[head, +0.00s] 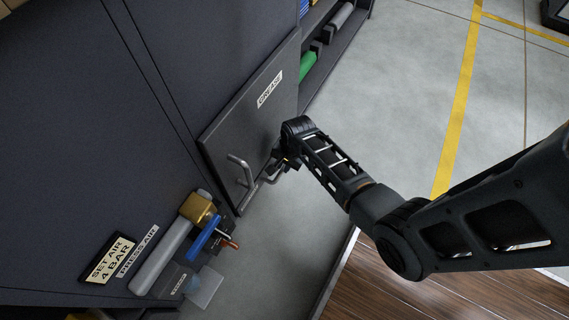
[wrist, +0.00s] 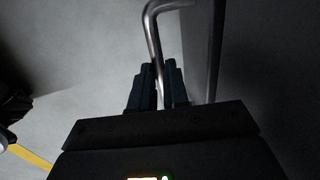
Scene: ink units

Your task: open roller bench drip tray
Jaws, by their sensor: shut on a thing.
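My gripper (head: 283,161) is at the right side of this handle, in front of the panel's lower right edge. In the wrist view the two dark fingers (wrist: 158,88) are shut on the metal bar (wrist: 154,38), one on each side. The fingertips are mostly hidden by my arm in the head view. I cannot tell whether this panel is the drip tray's front.
Left of the panel are a grey cylinder with a brass-coloured end (head: 199,209), a blue handle (head: 204,239) and a "SET AIR 4 BAR" sign (head: 110,258). A shelf with a green roller (head: 308,65) is beyond. Grey floor (head: 400,80) to the right is clear.

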